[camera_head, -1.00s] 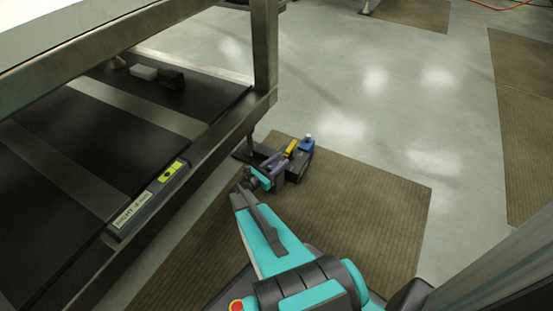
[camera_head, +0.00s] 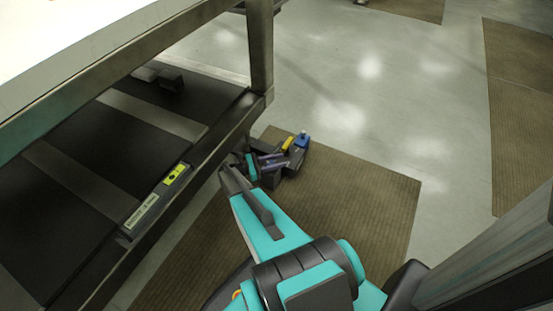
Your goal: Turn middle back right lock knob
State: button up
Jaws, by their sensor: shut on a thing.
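My teal and dark grey arm reaches forward and left from the bottom of the view. My gripper (camera_head: 238,159) is low at its far end, beside the foot of the metal table's corner leg (camera_head: 261,50). It is small and dark here, with a yellow part and a blue part on the housing behind it. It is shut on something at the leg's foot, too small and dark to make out. The lock knob cannot be told apart from the dark shapes there.
The table's lower frame rail (camera_head: 200,155) runs close along the left of my arm. A brown mat (camera_head: 365,195) lies under the arm.

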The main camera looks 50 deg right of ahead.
jog(key=shift+s+a+f+m+g+y+b, duration=0.15)
jog(key=shift+s+m+g+y+b, duration=0.25)
jog(key=shift+m+g+y, duration=0.4)
jog(key=shift+s+a+f+m+g+y+b, duration=0.1)
jog(key=shift+s+m+g+y+b, duration=0.15)
jog(key=shift+m+g+y+b, duration=0.5)
jog(key=shift+s+a+m+g+y+b, duration=0.2)
jog(key=shift+m+g+y+b, duration=0.15)
jog(key=shift+g+y+b, duration=0.3)
jog(key=shift+s+a+r+m+g+b, duration=0.1)
jog(key=shift+a+r+m+g+b, duration=0.05)
jog(key=shift+m+g+b, duration=0.15)
jog(key=shift+a+r, duration=0.1)
jog(key=o, duration=1.1)
jog(key=shift+c, duration=0.2)
jog(key=shift+w, duration=0.3)
